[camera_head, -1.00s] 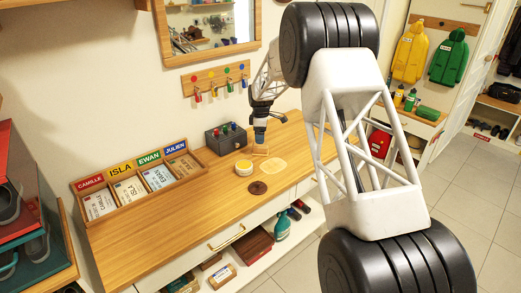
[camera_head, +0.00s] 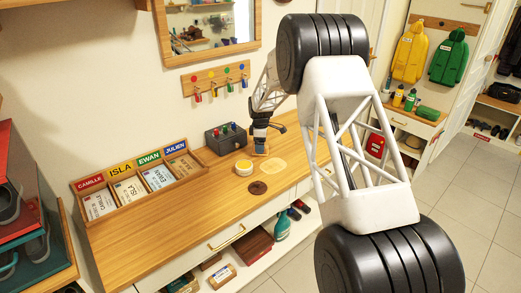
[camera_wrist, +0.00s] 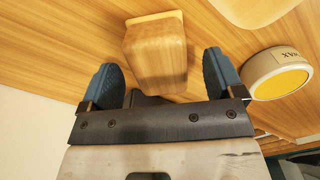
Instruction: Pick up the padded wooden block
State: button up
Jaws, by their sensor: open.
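The wooden block (camera_wrist: 157,55) shows in the wrist view, light brown with rounded edges and a paler, wider pad-like layer (camera_wrist: 154,17) at its far end. My gripper (camera_wrist: 162,78) is open, with one blue-grey finger on each side of the block. Gaps show between the block and both fingers, and I see no contact. In the head view my gripper (camera_head: 260,146) is low over the back of the wooden bench top and mostly hides the block there.
A round tin with a yellow face (camera_wrist: 278,76) lies close to the right finger; it also shows in the head view (camera_head: 244,168). A pale flat piece (camera_head: 272,166) and a brown disc (camera_head: 257,188) lie nearby. A dark box with knobs (camera_head: 226,140) stands left of my gripper.

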jog(key=shift+f, duration=1.25)
jog(key=c, duration=1.1)
jog(key=shift+r, duration=0.15)
jog(key=shift+r, duration=0.55)
jog(key=shift+s+d+r, duration=0.1)
jog(key=shift+s+r, duration=0.1)
jog(key=shift+r, duration=0.4)
jog(key=shift+s+r, duration=0.2)
jog(key=shift+r, duration=0.35)
jog(key=s+d, duration=0.1)
jog(key=s, duration=0.3)
jog(key=s+d, duration=0.1)
jog(key=s, duration=0.3)
jog(key=s+d+r, duration=0.1)
jog(key=s, duration=0.4)
jog(key=shift+d+r, duration=0.1)
jog(key=shift+d, duration=0.2)
jog(key=shift+s+d, duration=0.2)
jog(key=shift+s, duration=0.65)
